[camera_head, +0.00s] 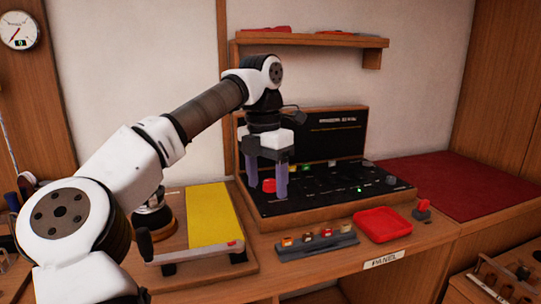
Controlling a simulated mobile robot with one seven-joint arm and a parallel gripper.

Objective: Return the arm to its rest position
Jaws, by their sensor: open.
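My arm reaches in from the lower left and across the wooden bench. My gripper (268,186) points down over the left part of a black control panel (330,203). Its two purplish fingers are apart, with nothing held between them. A red knob or button (269,185) on the panel shows between the fingers, and I cannot tell whether they touch it. A green light (359,189) is lit on the panel.
A yellow-topped board (208,215) with a handle lies left of the panel. In front are a grey rack (317,244) of small pieces and a red tray (382,224). A red mat (455,183) is clear at right. A shelf (310,40) hangs above.

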